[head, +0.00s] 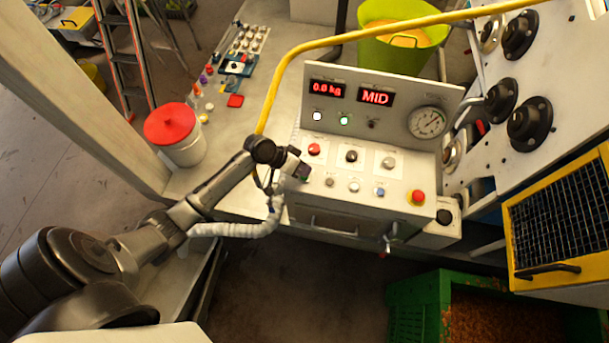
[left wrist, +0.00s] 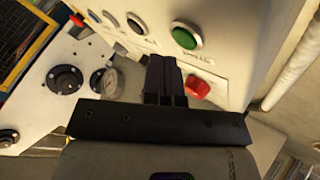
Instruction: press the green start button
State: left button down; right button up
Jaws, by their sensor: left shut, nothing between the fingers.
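The green start button (left wrist: 185,38) shows in the left wrist view as a round green cap in a silver ring with a small label, on the white control panel. My left gripper (left wrist: 163,58) is shut and empty. In that view its dark fingertips end just below and left of the green button; they look apart from it, but I cannot tell the depth gap. In the head view my left gripper (head: 300,170) is over the left end of the panel's lower button row and hides most of the green button. My right gripper is not in view.
The control box (head: 345,215) also has a red knob (head: 314,150), a red stop button (head: 417,197) and a gauge (head: 428,122). The display (head: 326,88) reads 0.0 kg and MID. A yellow pipe (head: 345,39) arches above. A red-lidded bucket (head: 172,128) stands left on the bench.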

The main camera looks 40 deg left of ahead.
pick_arm(q)
jog(key=shift+r+p, duration=2.45)
jog(key=shift+r, duration=0.15)
jog(key=shift+f, duration=0.1)
